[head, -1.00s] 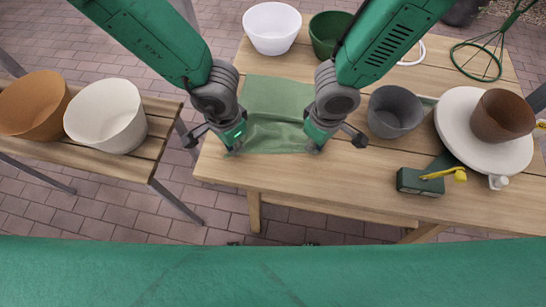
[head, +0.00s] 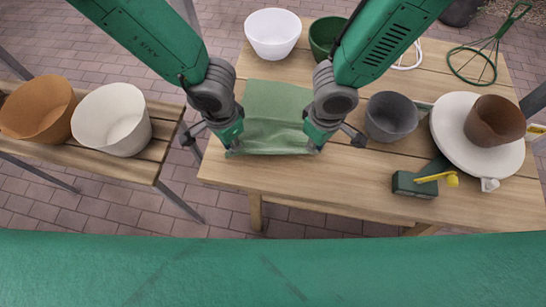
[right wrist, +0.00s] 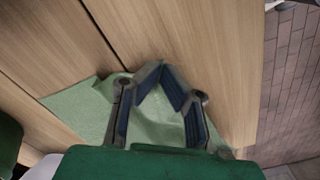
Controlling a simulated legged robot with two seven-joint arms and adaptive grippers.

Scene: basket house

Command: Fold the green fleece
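The green fleece (head: 275,106) lies on the wooden table, its far part flat and its near part between my two grippers. My left gripper (head: 231,152) points down at the fleece's near left corner; its fingertips are too small to tell open from shut. My right gripper (head: 314,149) is at the near right corner. In the right wrist view its fingers (right wrist: 162,70) lean together and meet at the tips, with fleece (right wrist: 155,112) showing between and beside them, so it looks shut on the cloth. The exact pinch is hidden.
On the table (head: 300,183) stand a white pot (head: 272,34), a green pot (head: 325,36), a grey pot (head: 391,117), a white round tray (head: 452,130) with a brown pot (head: 495,121), and a green box (head: 414,185) with a yellow handle. A bench on the left holds two pots.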

